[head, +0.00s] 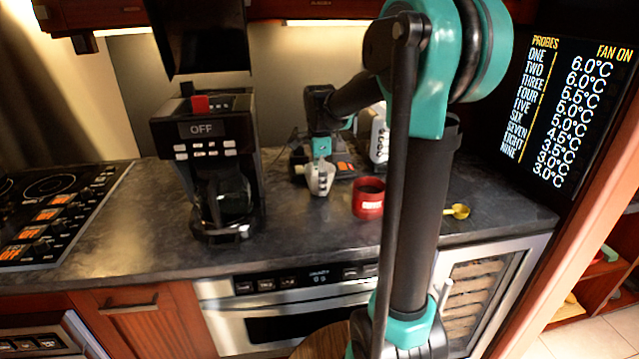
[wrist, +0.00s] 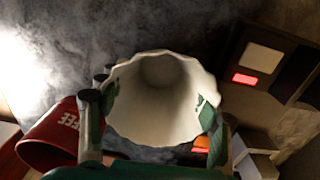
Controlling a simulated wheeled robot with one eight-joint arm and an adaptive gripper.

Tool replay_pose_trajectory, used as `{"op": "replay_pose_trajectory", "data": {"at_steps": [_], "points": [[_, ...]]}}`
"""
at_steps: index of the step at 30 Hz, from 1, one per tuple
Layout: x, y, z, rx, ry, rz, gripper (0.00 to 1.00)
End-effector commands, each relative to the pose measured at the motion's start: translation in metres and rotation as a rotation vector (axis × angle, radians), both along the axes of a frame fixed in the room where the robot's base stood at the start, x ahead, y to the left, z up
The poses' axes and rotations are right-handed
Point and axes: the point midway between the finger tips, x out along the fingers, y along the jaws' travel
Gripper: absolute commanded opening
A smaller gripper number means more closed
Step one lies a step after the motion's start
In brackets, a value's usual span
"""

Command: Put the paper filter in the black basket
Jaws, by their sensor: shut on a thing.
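The paper filter (head: 320,183) is a white cup with a wavy rim. My gripper (head: 321,172) is shut on it and holds it over the counter, right of the coffee maker. In the wrist view the filter (wrist: 160,95) fills the middle, its open mouth facing the camera, with my gripper's (wrist: 155,125) fingers at its left and right sides. The black coffee maker (head: 188,133) stands upright with its panel reading OFF and a glass carafe (head: 228,192) in it. I cannot pick out the black basket with certainty.
A red coffee canister (head: 369,203) stands just right of the filter; it also shows in the wrist view (wrist: 50,140). A yellow scoop (head: 458,211) lies farther right. A white container (head: 378,138) stands behind. The counter (head: 300,225) in front is clear. A stovetop (head: 50,215) is at left.

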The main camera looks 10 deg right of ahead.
Motion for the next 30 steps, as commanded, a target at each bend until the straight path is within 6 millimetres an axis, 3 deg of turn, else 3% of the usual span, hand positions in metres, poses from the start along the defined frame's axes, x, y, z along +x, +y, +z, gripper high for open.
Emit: {"op": "replay_pose_trajectory", "data": {"at_steps": [13, 14, 18, 30], "points": [[-0.0002, 0.0, -0.0083, 0.0, 0.0, 0.0, 0.56], [-0.0003, 0.0, -0.0082, 0.0, 0.0, 0.0, 0.66], [-0.0003, 0.0, -0.008, 0.0, 0.0, 0.0, 0.84], [-0.0004, 0.0, -0.004, 0.0, 0.0, 0.0, 0.85]]}}
